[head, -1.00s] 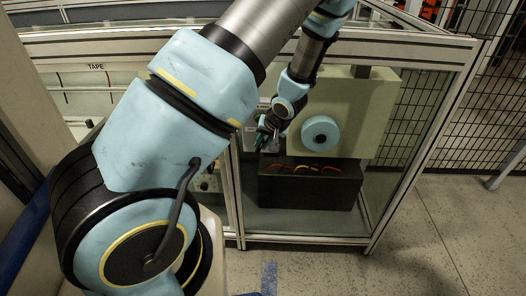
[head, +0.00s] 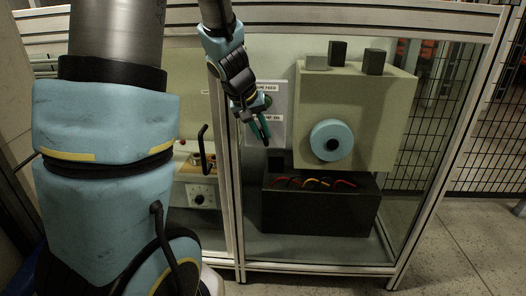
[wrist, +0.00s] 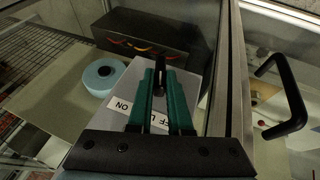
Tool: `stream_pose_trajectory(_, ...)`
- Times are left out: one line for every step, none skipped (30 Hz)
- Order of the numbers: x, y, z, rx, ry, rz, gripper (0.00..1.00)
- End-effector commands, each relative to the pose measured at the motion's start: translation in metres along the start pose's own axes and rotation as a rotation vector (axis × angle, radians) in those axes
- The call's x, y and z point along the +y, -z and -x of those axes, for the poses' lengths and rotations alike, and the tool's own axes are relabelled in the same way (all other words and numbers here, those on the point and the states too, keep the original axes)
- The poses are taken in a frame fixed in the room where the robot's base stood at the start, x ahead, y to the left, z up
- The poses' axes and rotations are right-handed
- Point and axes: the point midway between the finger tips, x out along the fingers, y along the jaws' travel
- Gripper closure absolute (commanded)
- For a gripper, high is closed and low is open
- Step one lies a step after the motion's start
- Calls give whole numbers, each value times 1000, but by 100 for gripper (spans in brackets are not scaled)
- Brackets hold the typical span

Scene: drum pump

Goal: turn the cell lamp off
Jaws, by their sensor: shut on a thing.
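A pale grey switch panel (head: 279,112) with two white labels stands inside the cell, left of a green-grey box. My gripper (head: 266,134), with green fingers, is at this panel and covers part of it. In the wrist view, my gripper (wrist: 160,72) is shut on a small dark lever (wrist: 159,64) that shows between the fingertips. A white label (wrist: 125,105) beside the fingers shows "ON" and part of "OFF", upside down and partly covered. The lever's base and exact position are hidden by the fingers. No lamp can be made out.
The green-grey box (head: 390,115) carries a light blue round reel (head: 331,142). A dark bin (head: 318,215) with red and yellow curved pieces stands below. A cell frame post (head: 231,190) and a black handle (head: 203,150) are left of the panel.

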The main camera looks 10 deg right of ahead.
Motion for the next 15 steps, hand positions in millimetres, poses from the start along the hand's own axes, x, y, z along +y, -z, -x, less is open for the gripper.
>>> stream_pose_trajectory(-6, -3, -9, 5, -23, 12, 100)
stream_pose_trajectory(-6, -3, -9, 4, -38, 18, 100)
stream_pose_trajectory(-6, -3, -8, 4, -57, 26, 100)
stream_pose_trajectory(-6, -2, -8, 5, -71, 31, 100)
stream_pose_trajectory(-6, -3, -8, 3, -84, 36, 100)
stream_pose_trajectory(-7, -3, -8, 3, -100, 44, 100)
stream_pose_trajectory(-7, -2, -7, 3, -112, 48, 100)
stream_pose_trajectory(-7, -2, -7, 3, -123, 53, 100)
stream_pose_trajectory(-7, -2, -7, 3, -136, 59, 100)
stream_pose_trajectory(-7, -2, -6, 2, -146, 63, 100)
stream_pose_trajectory(-7, -2, -6, 2, -154, 66, 100)
stream_pose_trajectory(-7, -2, -6, 2, -165, 70, 100)
stream_pose_trajectory(-7, -2, -5, 2, -173, 73, 100)
stream_pose_trajectory(-7, -2, -5, 2, -179, 76, 100)
stream_pose_trajectory(-7, -2, -4, 1, -186, 79, 100)
